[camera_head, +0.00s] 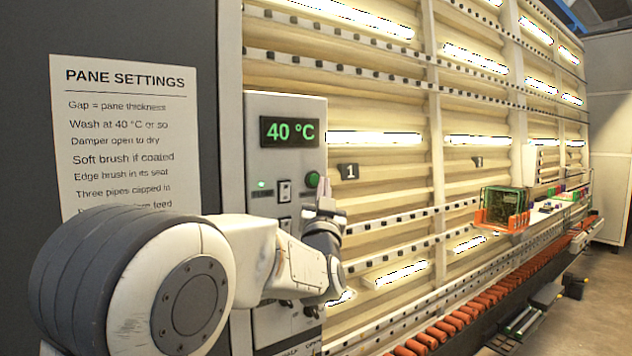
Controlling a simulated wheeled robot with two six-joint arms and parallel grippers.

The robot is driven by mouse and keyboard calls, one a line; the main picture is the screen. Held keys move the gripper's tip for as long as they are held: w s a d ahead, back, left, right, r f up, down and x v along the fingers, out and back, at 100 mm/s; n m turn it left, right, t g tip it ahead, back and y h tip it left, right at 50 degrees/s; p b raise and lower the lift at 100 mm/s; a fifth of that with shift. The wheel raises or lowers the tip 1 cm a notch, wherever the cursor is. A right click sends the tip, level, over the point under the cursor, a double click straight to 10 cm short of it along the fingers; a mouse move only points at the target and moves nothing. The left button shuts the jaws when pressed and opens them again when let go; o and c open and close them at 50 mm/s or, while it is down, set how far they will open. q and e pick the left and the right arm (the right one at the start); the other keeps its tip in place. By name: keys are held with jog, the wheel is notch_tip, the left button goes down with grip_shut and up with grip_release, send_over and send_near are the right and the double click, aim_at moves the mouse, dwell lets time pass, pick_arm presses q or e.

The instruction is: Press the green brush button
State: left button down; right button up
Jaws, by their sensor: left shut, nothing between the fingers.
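The grey control panel (285,112) stands left of the middle, with a display (289,131) that reads 40 °C in green. A round green button (312,179) sits near the panel's right edge, below the display. It shows just above my left gripper (325,203). My left gripper is shut and empty, with its fingers pointing up near the panel's right side. I cannot tell whether it touches the panel. My left arm covers much of the lower panel. My right gripper is out of view.
A small green light (262,184) and dark rocker switches (284,190) are on the panel. A paper sign headed PANE SETTINGS (125,130) hangs at the left. An orange rack (502,212) with green panes and a row of orange rollers (470,312) lie to the right.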

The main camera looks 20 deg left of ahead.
pick_arm(q)
jog(key=shift+a, duration=0.1)
dwell(0.7)
jog(key=shift+w+a+b, duration=0.25)
jog(key=shift+w+b, duration=0.05)
jog(key=shift+w+a, duration=0.25)
jog(key=shift+a, duration=0.1)
dwell(0.7)
jog(key=shift+b, duration=0.3)
jog(key=shift+s+d+b, duration=0.45)
jog(key=shift+s+d, duration=0.05)
jog(key=shift+d, duration=0.2)
